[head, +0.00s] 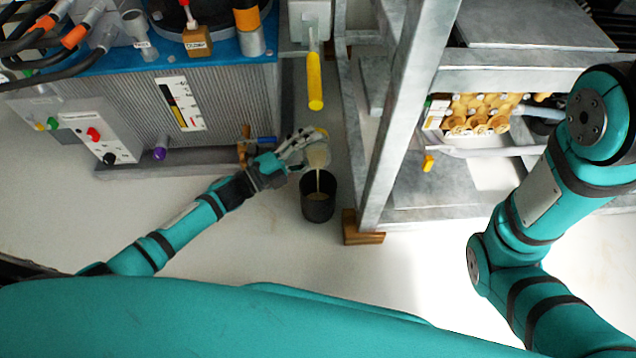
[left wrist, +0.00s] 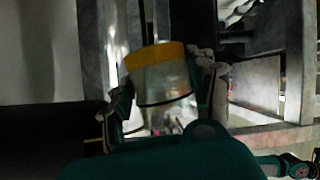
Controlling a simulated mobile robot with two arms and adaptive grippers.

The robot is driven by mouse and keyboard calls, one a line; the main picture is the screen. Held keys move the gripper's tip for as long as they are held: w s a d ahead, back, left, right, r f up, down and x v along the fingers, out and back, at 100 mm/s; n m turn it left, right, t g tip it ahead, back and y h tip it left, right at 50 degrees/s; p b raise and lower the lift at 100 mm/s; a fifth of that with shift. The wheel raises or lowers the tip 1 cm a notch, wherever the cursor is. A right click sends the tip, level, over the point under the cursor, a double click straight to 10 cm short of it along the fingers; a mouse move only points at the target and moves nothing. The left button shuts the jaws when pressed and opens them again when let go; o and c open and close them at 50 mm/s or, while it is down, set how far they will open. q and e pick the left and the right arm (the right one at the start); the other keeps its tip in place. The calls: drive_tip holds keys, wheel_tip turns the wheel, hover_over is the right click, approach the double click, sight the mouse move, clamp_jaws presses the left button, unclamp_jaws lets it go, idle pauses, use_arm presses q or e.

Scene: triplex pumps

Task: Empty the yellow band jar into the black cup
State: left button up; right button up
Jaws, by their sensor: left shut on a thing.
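The yellow band jar (head: 318,155) is held tilted in my left gripper (head: 297,150), above the black cup. A thin pale stream runs down from the jar into the black cup (head: 318,208). The cup stands upright on the floor, with some pale content visible inside it. In the left wrist view the jar (left wrist: 163,82) is clear glass with a yellow band, and the fingers of my left gripper (left wrist: 165,95) press on both its sides. My right arm shows at the right of the head view, but its gripper is out of view.
A grey metal frame (head: 400,110) rises just right of the cup, with a wooden block (head: 362,228) at its foot. A ribbed grey tank (head: 130,110) with a blue top stands at the left. A yellow handle (head: 314,82) hangs behind the jar. Pale floor is clear in front.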

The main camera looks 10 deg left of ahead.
use_arm(q)
drive_tip(key=shift+s+d+r+m+t+h+b, duration=0.1)
drive_tip(key=shift+s+r+m+t+h+b, duration=0.2)
drive_tip(key=shift+m+b, duration=0.5)
drive_tip(key=shift+s+r+m+h+b, duration=0.1)
drive_tip(key=shift+r+m+h+b, duration=0.25)
drive_tip(key=shift+m+b, duration=0.4)
idle(1.0)
